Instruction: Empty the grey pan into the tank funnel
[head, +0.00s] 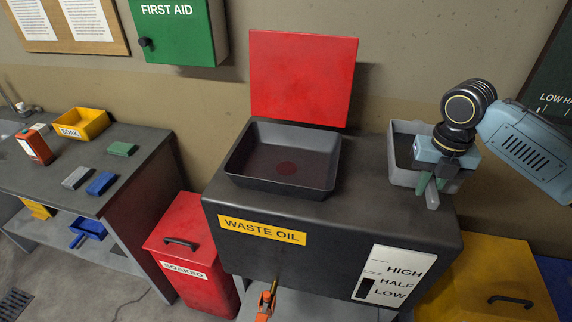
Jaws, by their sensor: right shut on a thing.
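The waste oil tank (320,222) stands in the middle, a dark box with a yellow WASTE OIL label. The tank funnel (255,165) is a wide dark square basin on its top, with a reddish round spot in its floor. The red lid (303,78) stands open behind it. The grey pan (402,178) is at the right end of the tank top, looking about level, with a dark inside. My right gripper (430,188) is shut on the pan's near right side and partly hides it. I cannot tell whether the pan touches the tank top. My left gripper is not in view.
A level gauge (394,275) is on the tank front. A red SOAKED bin (190,255) stands left of the tank, a yellow bin (490,285) to the right. The left bench (110,185) holds a yellow SOAK tray (82,122), a red can (35,147) and several blocks.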

